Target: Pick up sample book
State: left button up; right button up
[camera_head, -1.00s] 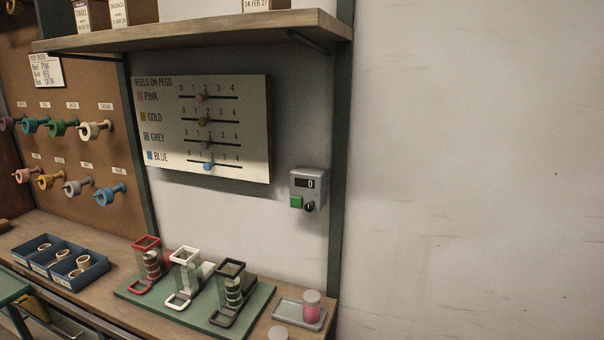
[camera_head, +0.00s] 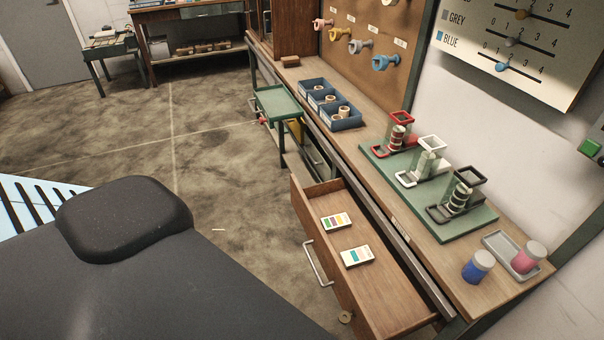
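Two small booklets lie flat in an open wooden drawer (camera_head: 388,305) below the workbench. The farther booklet (camera_head: 336,221) has green, orange and purple blocks on a white cover. The nearer booklet (camera_head: 357,256) is white with a teal band and some orange. The lettering is too small to read, so I cannot tell which is the sample book. Neither gripper shows in the head view, so their states are hidden.
The bench (camera_head: 417,226) carries blue bins (camera_head: 341,122), a green mat with red, white and black stands, a blue jar (camera_head: 478,266) and a pink jar on a grey tray (camera_head: 498,239). A green-topped cart (camera_head: 278,102) stands beyond the drawer.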

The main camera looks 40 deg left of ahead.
aim_at(333, 223)
jog(key=j+u, duration=0.1)
jog(key=u, duration=0.85)
